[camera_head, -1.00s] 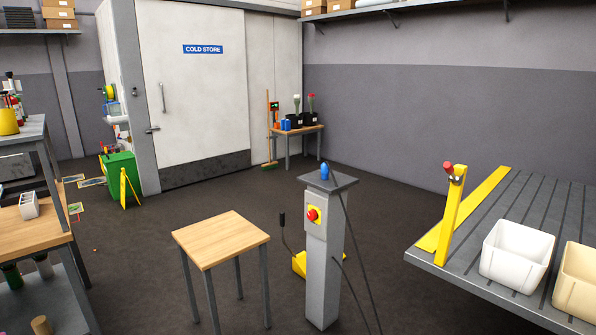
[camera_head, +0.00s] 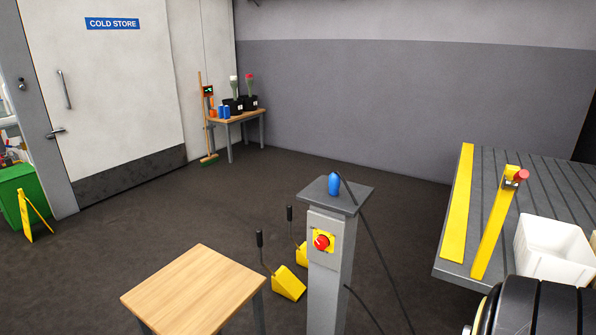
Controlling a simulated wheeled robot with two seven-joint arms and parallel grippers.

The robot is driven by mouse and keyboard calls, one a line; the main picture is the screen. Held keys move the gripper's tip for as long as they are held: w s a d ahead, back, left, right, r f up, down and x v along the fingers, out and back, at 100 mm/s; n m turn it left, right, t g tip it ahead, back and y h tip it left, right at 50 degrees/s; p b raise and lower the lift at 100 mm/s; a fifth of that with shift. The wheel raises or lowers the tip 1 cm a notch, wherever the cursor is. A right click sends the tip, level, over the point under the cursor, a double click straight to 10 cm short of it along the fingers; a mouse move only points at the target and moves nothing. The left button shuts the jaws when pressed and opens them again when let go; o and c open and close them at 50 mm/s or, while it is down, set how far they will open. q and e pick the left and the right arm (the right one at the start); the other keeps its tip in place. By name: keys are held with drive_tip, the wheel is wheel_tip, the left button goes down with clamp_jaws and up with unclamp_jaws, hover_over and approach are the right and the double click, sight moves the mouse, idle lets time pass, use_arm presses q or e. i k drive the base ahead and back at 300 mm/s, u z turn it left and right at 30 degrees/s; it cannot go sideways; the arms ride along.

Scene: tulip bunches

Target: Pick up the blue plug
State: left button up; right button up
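The blue plug (camera_head: 334,185) stands upright on the dark square top (camera_head: 349,197) of a grey post. A black cable runs from near the plug over the edge and down to the right. A red emergency button on a yellow plate (camera_head: 322,241) is on the post's front. A dark, rounded part, apparently of my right arm, shows at the lower right corner, well apart from the plug. Neither of my grippers shows.
A wooden stool (camera_head: 195,290) stands left of the post. Yellow wedges (camera_head: 288,283) with black handles lie on the floor beside it. A slatted bench (camera_head: 487,206) with a white bin (camera_head: 553,250) is at the right. Floor behind the post is clear.

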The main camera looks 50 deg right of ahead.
sight(334, 181)
drive_tip(key=i, duration=1.1)
drive_tip(key=z, duration=2.25)
